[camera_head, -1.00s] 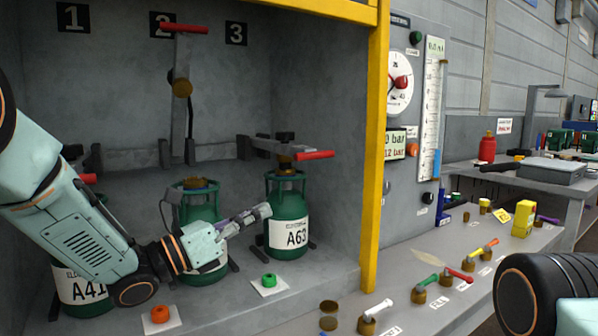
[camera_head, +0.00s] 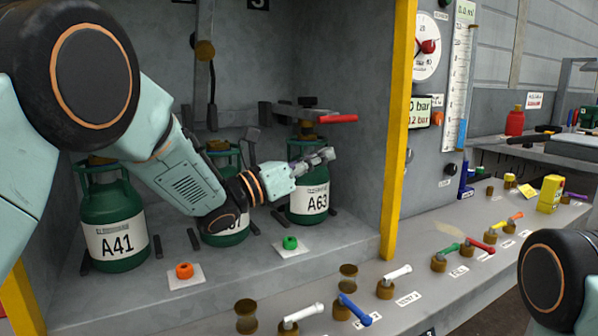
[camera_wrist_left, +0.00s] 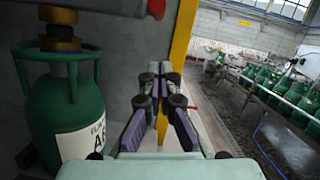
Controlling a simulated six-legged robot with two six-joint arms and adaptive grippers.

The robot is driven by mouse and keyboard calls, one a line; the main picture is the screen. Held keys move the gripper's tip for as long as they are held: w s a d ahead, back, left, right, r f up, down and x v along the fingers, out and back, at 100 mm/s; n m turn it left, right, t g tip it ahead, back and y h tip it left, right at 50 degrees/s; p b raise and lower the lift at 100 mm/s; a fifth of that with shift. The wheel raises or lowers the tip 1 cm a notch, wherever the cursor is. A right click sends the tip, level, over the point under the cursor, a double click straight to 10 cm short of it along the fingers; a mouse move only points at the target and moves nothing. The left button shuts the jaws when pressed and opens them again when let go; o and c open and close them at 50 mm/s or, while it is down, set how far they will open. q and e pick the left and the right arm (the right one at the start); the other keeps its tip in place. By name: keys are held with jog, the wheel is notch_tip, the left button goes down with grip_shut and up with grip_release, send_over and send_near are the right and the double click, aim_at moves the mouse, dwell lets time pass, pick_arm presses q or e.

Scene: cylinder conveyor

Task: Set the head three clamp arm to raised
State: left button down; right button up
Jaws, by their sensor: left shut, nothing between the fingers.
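The head three clamp arm (camera_head: 318,117) is lowered, lying about level above the green cylinder A63 (camera_head: 303,211), with its red handle (camera_head: 338,118) pointing right. The red handle also shows at the top edge of the left wrist view (camera_wrist_left: 156,8). My left gripper (camera_head: 329,155) is shut and empty. It is below the red handle and in front of the upper part of A63, apart from the handle. In the left wrist view its fingers (camera_wrist_left: 160,72) are to the right of the cylinder (camera_wrist_left: 68,112). My right gripper is out of view.
The head two clamp arm (camera_head: 204,75) stands upright. Cylinder A41 (camera_head: 112,220) is at the left, and another is partly behind my left arm. A yellow post (camera_head: 399,130) stands right of A63. Orange (camera_head: 184,271) and green (camera_head: 290,243) knobs sit on the front ledge.

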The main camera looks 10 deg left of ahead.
pick_arm(q)
jog(key=r, duration=0.2)
jog(key=w+r, duration=0.1)
jog(key=r, duration=0.1)
jog(key=shift+d, duration=0.1)
jog(key=shift+w, duration=0.1)
jog(key=shift+r, duration=0.15)
